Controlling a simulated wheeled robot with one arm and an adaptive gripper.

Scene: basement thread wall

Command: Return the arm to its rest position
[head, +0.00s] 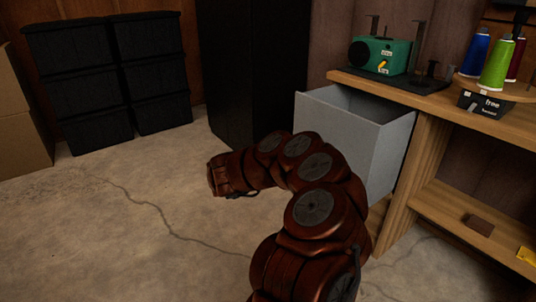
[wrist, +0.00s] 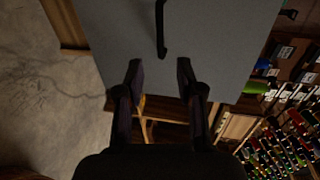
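My arm reaches forward over the floor in the head view and bends to the left, in front of a pulled-out grey drawer (head: 383,146). The fingers of my gripper are not clear in the head view. In the wrist view my gripper (wrist: 160,72) has its two dark fingers apart with nothing between them. The drawer's grey front (wrist: 215,40) faces the fingers there, with its black bar handle (wrist: 160,32) just beyond the fingertips. The handle looks apart from the fingers. The drawer's contents cannot be made out.
The drawer sticks out from a wooden workbench (head: 450,104) on the right, which holds a green machine (head: 380,55) and thread cones (head: 497,64). Black bins (head: 92,88), a cardboard box (head: 20,125) and a dark cabinet (head: 250,70) stand behind. The concrete floor (head: 120,225) at left is clear.

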